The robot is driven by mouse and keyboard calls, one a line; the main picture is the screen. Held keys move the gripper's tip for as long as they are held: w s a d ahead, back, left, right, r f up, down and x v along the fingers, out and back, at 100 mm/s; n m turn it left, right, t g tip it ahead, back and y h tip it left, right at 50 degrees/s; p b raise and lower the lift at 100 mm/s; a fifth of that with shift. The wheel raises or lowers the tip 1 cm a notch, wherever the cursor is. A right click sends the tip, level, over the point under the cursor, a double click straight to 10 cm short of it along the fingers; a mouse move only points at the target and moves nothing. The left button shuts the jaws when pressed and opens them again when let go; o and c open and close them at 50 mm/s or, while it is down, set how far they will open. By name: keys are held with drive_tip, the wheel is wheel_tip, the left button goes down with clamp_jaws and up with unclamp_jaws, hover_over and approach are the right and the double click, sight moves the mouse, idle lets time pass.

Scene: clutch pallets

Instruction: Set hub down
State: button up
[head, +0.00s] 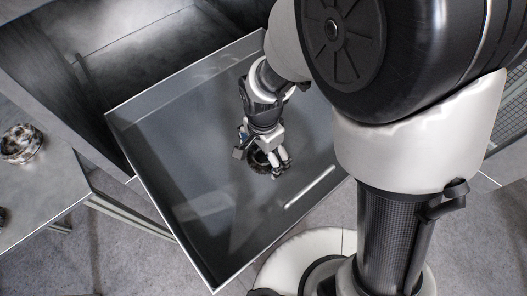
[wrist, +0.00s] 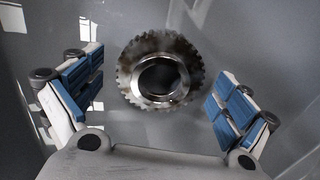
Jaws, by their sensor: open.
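The hub (wrist: 133,85) is a round, toothed metal ring with a dark centre hole. In the wrist view it lies on a grey surface between the two blue-padded fingers, with a gap on each side. My gripper (wrist: 160,90) is open and not touching the hub there. In the head view my gripper (head: 268,160) points down into a grey open drawer (head: 190,215), with the hub (head: 257,167) at its fingertips, partly hidden by them. The hub rests on the drawer floor, as far as I can tell.
The drawer's raised walls surround my gripper, and its floor is mostly bare. A dark cabinet (head: 75,65) stands behind it. At the left, a grey table (head: 45,190) holds another round metal part (head: 21,143). My own arm covers the right side.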

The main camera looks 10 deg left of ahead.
sight(263, 160)
wheel_tip(263, 160, up, 12)
drive_tip(key=p, duration=0.5)
drive_tip(key=s+d+r+n+t, duration=0.2)
drive_tip(key=d+r+n, duration=0.2)
drive_tip(key=d+r, duration=0.65)
drive_tip(key=s+d+r+n+t, duration=0.2)
drive_tip(key=s+d+r+n, duration=0.2)
drive_tip(key=s+d, duration=0.3)
drive_tip(key=d, duration=0.3)
drive_tip(key=shift+s+r+t, duration=0.2)
drive_tip(key=shift+s+t, duration=0.05)
drive_tip(key=shift+t, duration=0.05)
drive_tip(key=shift+c, duration=0.6)
